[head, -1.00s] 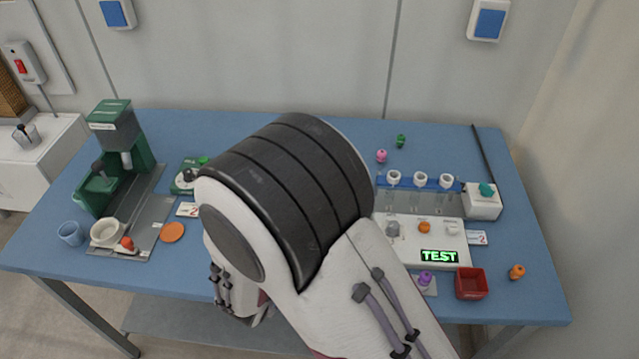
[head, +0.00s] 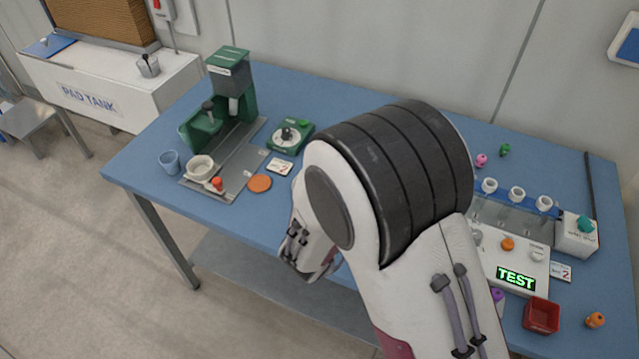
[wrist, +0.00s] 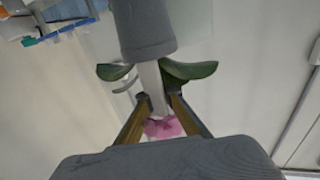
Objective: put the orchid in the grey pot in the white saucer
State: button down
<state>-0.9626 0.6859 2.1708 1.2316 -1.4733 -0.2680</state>
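The orchid shows close up in the wrist view, with a grey pot (wrist: 145,28), green leaves (wrist: 188,71), a pale stem (wrist: 152,82) and a pink bloom (wrist: 165,128). The pot is at the top of the picture and the bloom lies lower, partly behind my gripper. My gripper (wrist: 154,112) has its fingers on either side of the pale stem and appears shut on the orchid. In the head view my arm covers the middle, and neither gripper nor orchid shows. I see no white saucer in either view.
A blue table (head: 335,108) carries a green machine (head: 232,85), a white bowl (head: 200,167), a blue cup (head: 169,162) and an orange disc (head: 260,183) on the left. A TEST unit (head: 515,262) and a red box (head: 541,315) stand on the right. A PAD TANK (head: 110,85) is at the upper left.

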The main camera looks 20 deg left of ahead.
jog(key=w+a+n+y, duration=0.2)
jog(key=a+y, duration=0.2)
jog(key=a, duration=0.5)
jog(key=w+a+r+n+y, duration=0.1)
jog(key=w+a+n+y, duration=0.1)
jog(key=a, duration=0.8)
jog(key=shift+r+n+y, duration=0.15)
jog(key=shift+n+y, duration=0.45)
jog(key=shift+y, duration=0.4)
jog(key=shift+w+d, duration=0.1)
notch_tip(320, 180, down, 6)
jog(key=shift+f, duration=0.25)
jog(key=shift+f, duration=1.75)
jog(key=shift+f, duration=0.1)
